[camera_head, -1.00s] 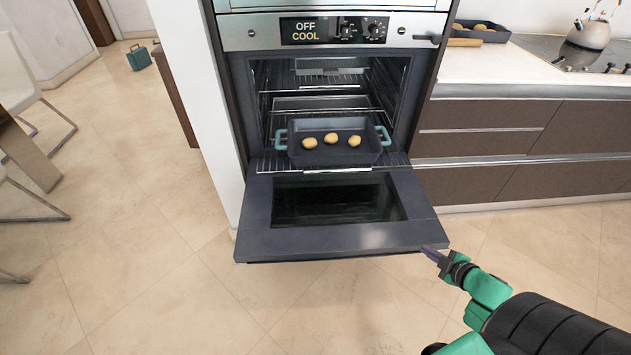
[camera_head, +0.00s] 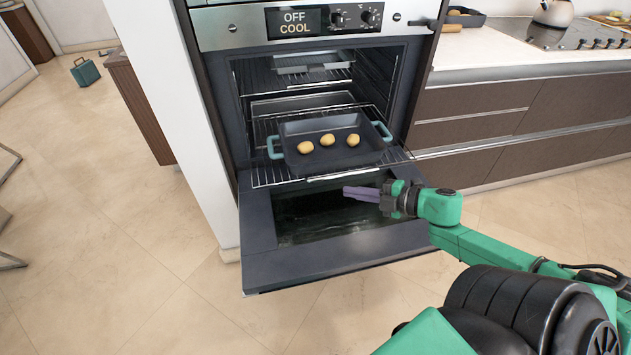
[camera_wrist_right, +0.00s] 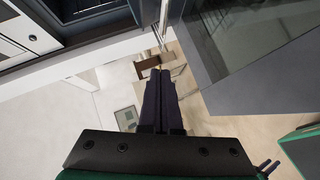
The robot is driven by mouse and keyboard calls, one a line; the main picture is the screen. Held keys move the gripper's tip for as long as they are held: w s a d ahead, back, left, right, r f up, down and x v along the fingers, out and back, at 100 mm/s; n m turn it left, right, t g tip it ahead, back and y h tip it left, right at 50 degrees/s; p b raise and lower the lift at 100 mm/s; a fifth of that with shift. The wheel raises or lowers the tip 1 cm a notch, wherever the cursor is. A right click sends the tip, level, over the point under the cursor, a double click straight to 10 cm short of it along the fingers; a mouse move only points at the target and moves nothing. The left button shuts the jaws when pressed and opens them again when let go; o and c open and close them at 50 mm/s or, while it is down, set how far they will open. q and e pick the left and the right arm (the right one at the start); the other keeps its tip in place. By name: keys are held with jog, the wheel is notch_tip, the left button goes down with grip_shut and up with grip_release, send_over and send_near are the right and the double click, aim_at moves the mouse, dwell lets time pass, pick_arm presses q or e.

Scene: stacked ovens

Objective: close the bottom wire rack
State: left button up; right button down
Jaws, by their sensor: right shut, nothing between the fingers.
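The bottom wire rack (camera_head: 269,177) is pulled partly out of the oven, its front edge out over the lowered oven door (camera_head: 300,272). A dark baking tray (camera_head: 293,131) with teal handles and three round yellowish pieces stands on it. My right gripper (camera_head: 346,192) is shut and empty, in front of the rack and above the door's glass, and appears close to the rack's front edge; I cannot tell if it touches. In the right wrist view, its closed fingers (camera_wrist_right: 158,75) show with the door at the right. My left gripper is out of view.
Higher racks (camera_head: 302,75) sit inside the oven. Brown drawers (camera_head: 480,140) and a counter stand to the right. A white wall panel (camera_head: 170,110) is to the left. The floor in front of the door is clear.

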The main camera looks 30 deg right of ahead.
jog(key=w, duration=0.2)
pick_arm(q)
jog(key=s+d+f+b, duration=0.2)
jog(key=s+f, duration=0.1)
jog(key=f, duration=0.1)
pick_arm(e)
jog(key=b, duration=0.3)
send_near(310, 181)
jog(key=x, duration=0.5)
jog(key=shift+w+a+f, duration=0.15)
jog(key=shift+w+f, duration=0.05)
jog(key=shift+w, duration=0.1)
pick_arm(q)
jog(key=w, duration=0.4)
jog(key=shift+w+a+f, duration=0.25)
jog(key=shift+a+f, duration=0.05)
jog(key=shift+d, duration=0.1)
pick_arm(e)
jog(key=shift+r, duration=0.1)
